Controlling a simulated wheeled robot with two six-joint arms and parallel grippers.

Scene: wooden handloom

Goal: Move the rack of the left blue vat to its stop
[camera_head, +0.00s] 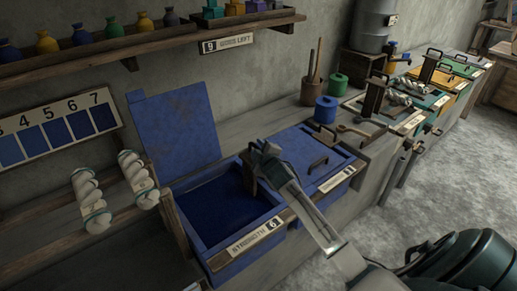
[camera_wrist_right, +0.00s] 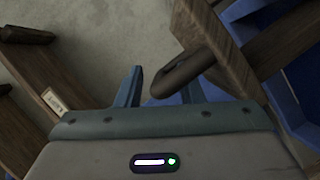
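The left blue vat (camera_head: 221,258) is open, with its blue lid (camera_head: 178,128) standing up behind it and dark blue liquid (camera_head: 225,205) inside. A wooden rack piece (camera_head: 249,177) stands upright at the vat's right side. My right gripper (camera_head: 262,152) is at the top of this piece and partly hides it. In the right wrist view, my right gripper's two fingers (camera_wrist_right: 160,90) are spread apart. A dark looped handle (camera_wrist_right: 188,70) on a wooden board (camera_wrist_right: 218,48) reaches between them; whether it touches either finger is unclear. My left gripper is not in view.
The right blue vat is closed by a lid with a handle (camera_head: 318,162). White yarn skeins (camera_head: 138,178) hang at left. A blue spool (camera_head: 325,110) and wooden tools (camera_head: 355,132) lie behind on the bench. A shelf (camera_head: 140,48) runs above. The floor at right is clear.

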